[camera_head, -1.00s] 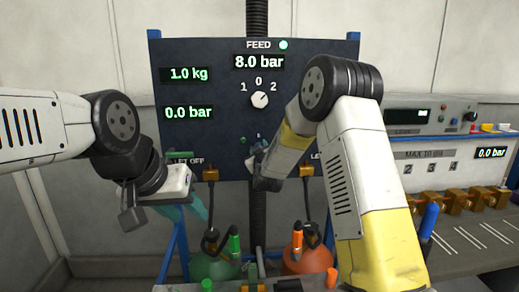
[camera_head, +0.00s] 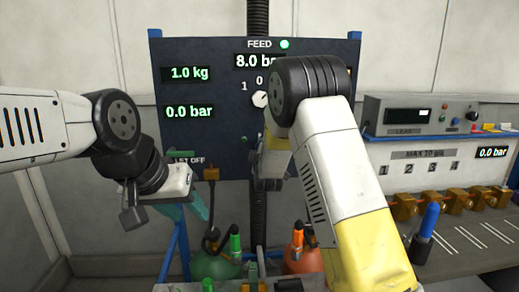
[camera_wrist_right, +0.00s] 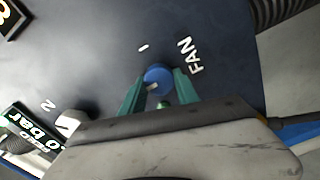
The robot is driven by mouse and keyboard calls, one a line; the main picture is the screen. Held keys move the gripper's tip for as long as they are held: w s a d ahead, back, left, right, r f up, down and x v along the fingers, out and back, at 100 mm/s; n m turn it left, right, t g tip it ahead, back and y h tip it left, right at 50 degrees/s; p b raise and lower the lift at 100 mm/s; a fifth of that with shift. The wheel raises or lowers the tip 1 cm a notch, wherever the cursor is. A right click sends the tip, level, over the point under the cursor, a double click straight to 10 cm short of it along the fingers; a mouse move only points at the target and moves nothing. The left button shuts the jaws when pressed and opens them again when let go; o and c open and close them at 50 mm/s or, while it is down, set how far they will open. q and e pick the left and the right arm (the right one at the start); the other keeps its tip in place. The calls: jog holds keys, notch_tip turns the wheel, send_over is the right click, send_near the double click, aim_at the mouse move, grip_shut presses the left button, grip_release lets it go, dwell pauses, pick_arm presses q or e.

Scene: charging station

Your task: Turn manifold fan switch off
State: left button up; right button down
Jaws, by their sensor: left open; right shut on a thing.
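The fan switch is a blue round knob (camera_wrist_right: 157,74) on the dark panel, beside the FAN label (camera_wrist_right: 188,54) in the right wrist view. An "I" mark shows near it. The teal fingers of my right gripper (camera_wrist_right: 159,84) sit on both sides of the knob, shut on it. In the head view my right arm hides the knob and most of this gripper. My left gripper (camera_head: 196,203) is open and empty, in front of the panel's lower left edge.
The panel (camera_head: 215,85) shows 8.0 bar, 1.0 kg and 0.0 bar, with a lit green lamp. Its white feed dial (camera_head: 260,99) is partly behind my right arm. Green (camera_head: 213,264) and orange-red (camera_head: 303,260) bottles stand below. A bench with brass fittings is on the right.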

jog(key=shift+n, duration=0.3)
jog(key=c, duration=0.9)
grip_release()
jog(key=shift+s, duration=0.1)
jog(key=s, duration=0.7)
jog(key=shift+s+d, duration=0.3)
jog(key=shift+d, duration=0.15)
